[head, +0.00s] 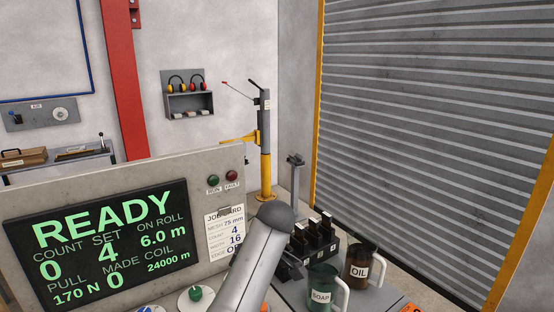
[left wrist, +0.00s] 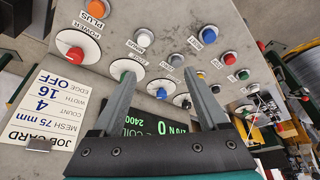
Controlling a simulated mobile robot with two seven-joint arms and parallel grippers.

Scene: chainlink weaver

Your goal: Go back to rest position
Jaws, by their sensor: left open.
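In the left wrist view my left gripper (left wrist: 160,76) is open, its two grey fingers apart with nothing between them. Its fingers show against a grey control panel (left wrist: 150,16) with coloured buttons and knobs; I cannot tell if they touch it. In the head view one of my arm links rises from the bottom edge in front of the console, ending in a dark rounded joint. The left fingertips cannot be made out clearly there. My right gripper is not in view.
The console screen (head: 105,240) reads READY, beside a job card (head: 225,232). A green soap jug (head: 320,285) and a brown oil jug (head: 361,264) stand at the right, near a dark rack (head: 318,235). A roller shutter (head: 430,130) stands behind. A green knob (head: 195,294) is at the bottom.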

